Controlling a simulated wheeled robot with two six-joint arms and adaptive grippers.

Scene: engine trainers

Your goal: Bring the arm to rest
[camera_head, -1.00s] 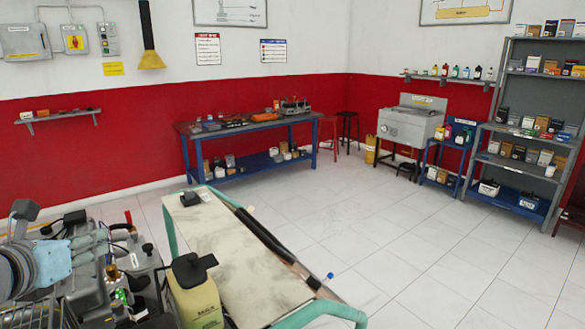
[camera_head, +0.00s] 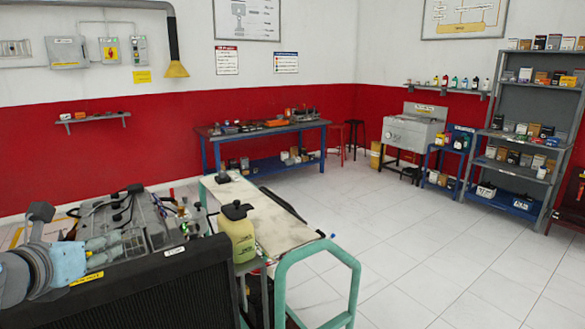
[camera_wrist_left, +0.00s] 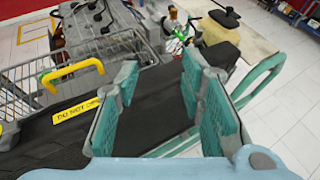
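My left gripper (camera_head: 112,248) comes in from the left in the head view, with a light-blue body and grey-teal fingers. It is over the engine trainer (camera_head: 140,225), close to the dark radiator (camera_head: 165,285) at its front. In the left wrist view my left gripper (camera_wrist_left: 165,100) has its two teal-padded fingers apart, with nothing between them. The radiator's dark top (camera_wrist_left: 150,110) shows behind the fingers; I cannot tell whether they touch it. My right gripper is not in view.
A teal-framed cart (camera_head: 340,262) stands right of the engine, with a yellow jug (camera_head: 238,232) beside it. A blue workbench (camera_head: 265,135), grey sink (camera_head: 412,128) and shelf rack (camera_head: 520,120) stand along the walls. The tiled floor at right is clear.

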